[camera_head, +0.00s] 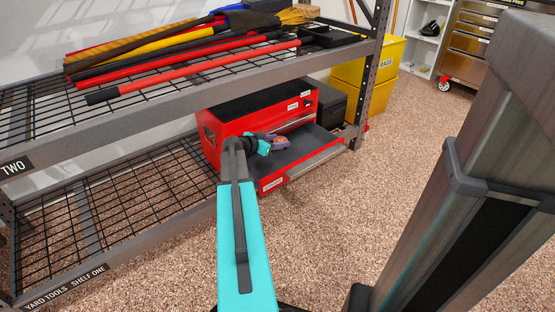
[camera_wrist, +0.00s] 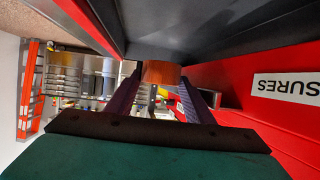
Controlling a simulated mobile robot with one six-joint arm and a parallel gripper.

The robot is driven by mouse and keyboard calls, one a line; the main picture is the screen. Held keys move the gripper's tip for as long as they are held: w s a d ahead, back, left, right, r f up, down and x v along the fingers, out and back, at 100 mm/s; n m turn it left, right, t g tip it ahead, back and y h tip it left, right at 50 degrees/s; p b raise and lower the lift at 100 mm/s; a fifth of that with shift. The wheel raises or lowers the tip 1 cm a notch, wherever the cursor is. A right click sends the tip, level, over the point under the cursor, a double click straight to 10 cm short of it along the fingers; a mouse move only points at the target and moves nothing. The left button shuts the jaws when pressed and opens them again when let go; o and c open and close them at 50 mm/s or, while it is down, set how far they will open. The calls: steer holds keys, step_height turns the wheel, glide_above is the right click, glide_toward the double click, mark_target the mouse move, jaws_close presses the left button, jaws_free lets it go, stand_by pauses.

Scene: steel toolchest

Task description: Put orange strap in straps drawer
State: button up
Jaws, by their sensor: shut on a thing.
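My gripper (camera_wrist: 163,95) shows two purple fingers shut on the orange strap (camera_wrist: 162,73), a short orange-brown piece between the fingertips in the wrist view. In the head view my gripper (camera_head: 280,141) is over the dark open bottom drawer (camera_head: 305,152) of the red toolchest (camera_head: 212,143). The strap is too small to make out clearly there. The drawer's red front carries a white label too small to read surely. In the wrist view a dark grey surface lies close to the strap; I cannot tell whether they touch.
The toolchest stands on the lower wire shelf, under an upper shelf (camera_head: 140,95) with long-handled tools. A red panel with a label ending in "SURES" (camera_wrist: 287,85) is close in the wrist view. A black box and yellow bins (camera_head: 375,85) stand behind. The speckled floor in front is clear.

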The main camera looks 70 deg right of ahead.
mark_target(277, 164)
steer(key=shift+f+b, duration=0.3)
steer(key=shift+f, duration=1.25)
steer(key=shift+f, duration=0.1)
step_height(277, 164, down, 6)
steer(key=shift+r+b, duration=0.25)
steer(key=shift+b, duration=0.85)
steer(key=shift+w+d+f+b, duration=0.15)
steer(key=shift+f+b, duration=0.1)
steer(key=shift+b, duration=0.05)
steer(key=shift+f, duration=0.1)
steer(key=o, duration=1.2)
steer(key=shift+c, duration=0.2)
